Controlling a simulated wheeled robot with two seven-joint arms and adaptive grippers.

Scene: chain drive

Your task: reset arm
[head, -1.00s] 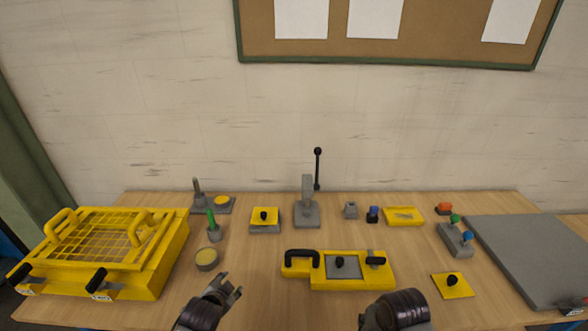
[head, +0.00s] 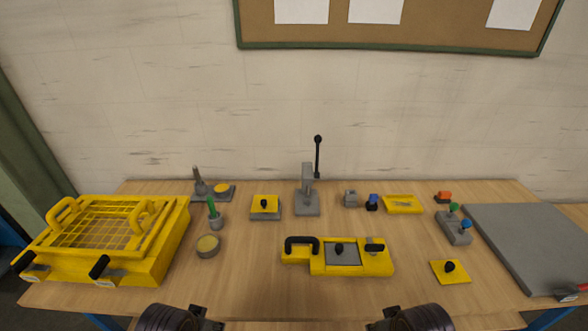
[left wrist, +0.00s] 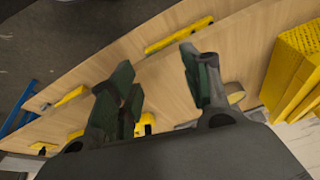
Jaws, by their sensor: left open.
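My left gripper (head: 196,313) is at the bottom edge of the head view, in front of the table. In the left wrist view its two dark green fingers (left wrist: 163,88) are spread apart with nothing between them. My right arm comes in at the bottom edge, right of centre; only a small part near its gripper (head: 388,314) shows and its fingers cannot be made out. Neither arm touches anything on the table (head: 250,295).
A yellow caged box (head: 140,262) stands at the left. A yellow fixture (head: 376,262) with a black handle lies in the middle, with a grey lever press (head: 306,200) behind it. A grey plate (head: 535,245) lies at the right. The front middle strip is clear.

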